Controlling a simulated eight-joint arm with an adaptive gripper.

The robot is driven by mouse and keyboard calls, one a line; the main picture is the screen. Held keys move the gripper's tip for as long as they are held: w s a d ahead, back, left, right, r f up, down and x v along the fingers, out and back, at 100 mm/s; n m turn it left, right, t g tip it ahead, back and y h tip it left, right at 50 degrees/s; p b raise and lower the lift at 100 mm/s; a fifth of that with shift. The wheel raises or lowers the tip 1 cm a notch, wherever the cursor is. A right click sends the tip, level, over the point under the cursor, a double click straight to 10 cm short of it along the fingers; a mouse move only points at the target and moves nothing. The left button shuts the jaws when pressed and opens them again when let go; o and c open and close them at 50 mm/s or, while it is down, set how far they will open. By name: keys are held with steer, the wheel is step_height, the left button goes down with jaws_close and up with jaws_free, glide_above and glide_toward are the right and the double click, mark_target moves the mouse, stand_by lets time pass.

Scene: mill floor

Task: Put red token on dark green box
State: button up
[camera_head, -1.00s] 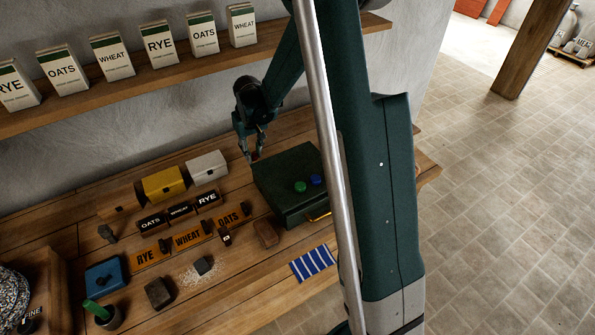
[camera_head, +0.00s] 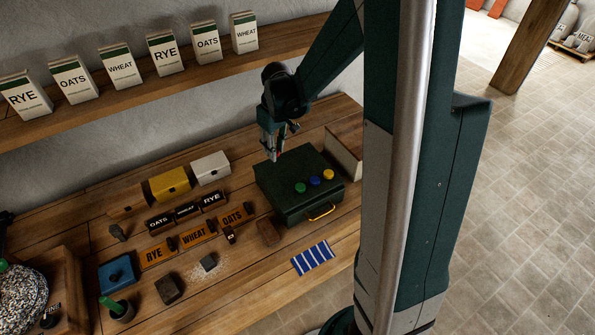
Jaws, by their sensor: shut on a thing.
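The dark green box (camera_head: 291,204) stands on the wooden bench, with a yellow handle on its front. On its lid sit a green token (camera_head: 300,188), a blue token (camera_head: 314,180) and a yellow token (camera_head: 328,174). My gripper (camera_head: 274,156) points down above the back left part of the box. It is shut on a small red thing, the red token (camera_head: 276,155), of which only a sliver shows between the fingers. I cannot tell exactly how high it is above the lid.
Left of the box stand a white box (camera_head: 210,168) and a yellow box (camera_head: 170,184). Several word blocks lie in front of them. A blue striped cloth (camera_head: 312,258) lies in front of the green box. A wooden box (camera_head: 345,150) stands behind right. A shelf (camera_head: 110,110) with cartons runs above.

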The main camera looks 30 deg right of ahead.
steer(key=s+a+r+n+p, duration=0.1)
steer(key=s+a+r, duration=0.1)
steer(key=s, duration=0.5)
steer(key=s+a+r+n+p, duration=0.1)
steer(key=s+a+r, duration=0.1)
steer(key=s, duration=0.5)
steer(key=shift+s+r+n, duration=0.25)
steer(key=shift+n, duration=0.05)
steer(key=shift+f, duration=0.1)
glide_above(285, 196)
steer(key=shift+s+d+f, duration=0.1)
steer(key=shift+f, duration=1.35)
steer(key=shift+s+d+f, duration=0.1)
steer(key=shift+f, duration=1.3)
steer(key=shift+f, duration=2.05)
steer(key=shift+f, duration=0.15)
steer(key=shift+o, duration=1.2)
steer(key=shift+b, duration=0.3)
steer(key=shift+o, duration=0.8)
